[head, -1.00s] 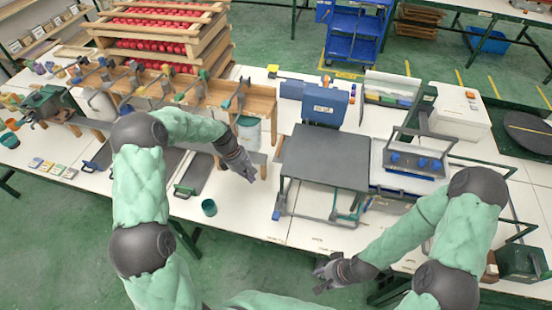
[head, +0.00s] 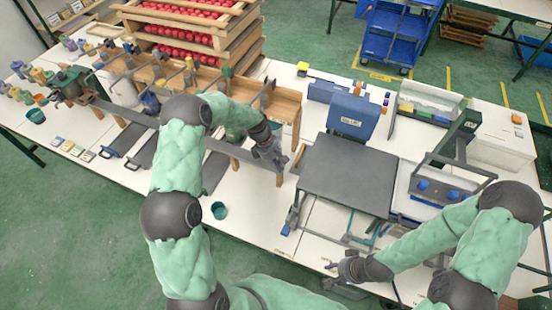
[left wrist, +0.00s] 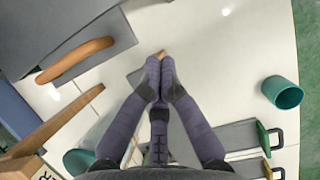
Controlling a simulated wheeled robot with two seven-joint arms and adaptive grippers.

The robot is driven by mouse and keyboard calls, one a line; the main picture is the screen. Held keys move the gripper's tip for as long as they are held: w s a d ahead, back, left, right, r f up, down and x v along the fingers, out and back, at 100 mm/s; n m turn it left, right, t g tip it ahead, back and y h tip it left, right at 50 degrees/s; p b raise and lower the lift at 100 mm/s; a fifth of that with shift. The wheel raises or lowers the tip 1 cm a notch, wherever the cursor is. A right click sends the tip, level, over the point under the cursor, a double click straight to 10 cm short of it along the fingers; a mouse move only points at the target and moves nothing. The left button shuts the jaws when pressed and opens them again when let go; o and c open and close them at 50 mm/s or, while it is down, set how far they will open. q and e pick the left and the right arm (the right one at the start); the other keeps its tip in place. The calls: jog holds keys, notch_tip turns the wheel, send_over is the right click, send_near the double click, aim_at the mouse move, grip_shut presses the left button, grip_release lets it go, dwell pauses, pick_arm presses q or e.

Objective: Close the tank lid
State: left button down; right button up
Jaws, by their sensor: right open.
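An upright blue panel (head: 352,117) with a small white label stands behind a flat dark grey top (head: 347,175). I cannot tell for sure that this panel is the tank lid. To the right is a pale basin (head: 408,200) with a grey frame and blue knobs (head: 437,189) over it. My left gripper (head: 277,160) is left of the grey top. In the left wrist view its fingertips (left wrist: 166,64) are together, with a small tan tip just beyond them. My right gripper (head: 338,270) is open and low at the table's front edge, apart from the panel and the basin.
A teal cup (head: 219,210) stands near the front edge, left of the grey top; it also shows in the left wrist view (left wrist: 283,92). A wooden rack (head: 285,105) stands behind my left gripper. A dark green post (head: 457,137) rises behind the basin. Bare white table lies around the cup.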

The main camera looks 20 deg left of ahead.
aim_at(370, 204)
pick_arm(q)
jog(key=d+f, duration=0.3)
jog(key=d, duration=0.2)
jog(key=shift+d+p, duration=0.15)
jog(key=shift+p, duration=0.25)
pick_arm(e)
jog(key=shift+r, duration=0.4)
pick_arm(q)
jog(key=shift+d, duration=0.1)
jog(key=d+b, duration=0.1)
jog(key=d, duration=1)
jog(key=s+d+b, duration=0.1)
jog(key=d, duration=1.1)
jog(key=d+b, duration=0.1)
jog(key=d, duration=1)
jog(key=shift+s+d, duration=0.2)
jog(key=shift+d, duration=0.2)
pick_arm(e)
notch_tip(370, 204, down, 3)
jog(key=shift+r, duration=0.1)
pick_arm(q)
jog(key=shift+a, duration=0.1)
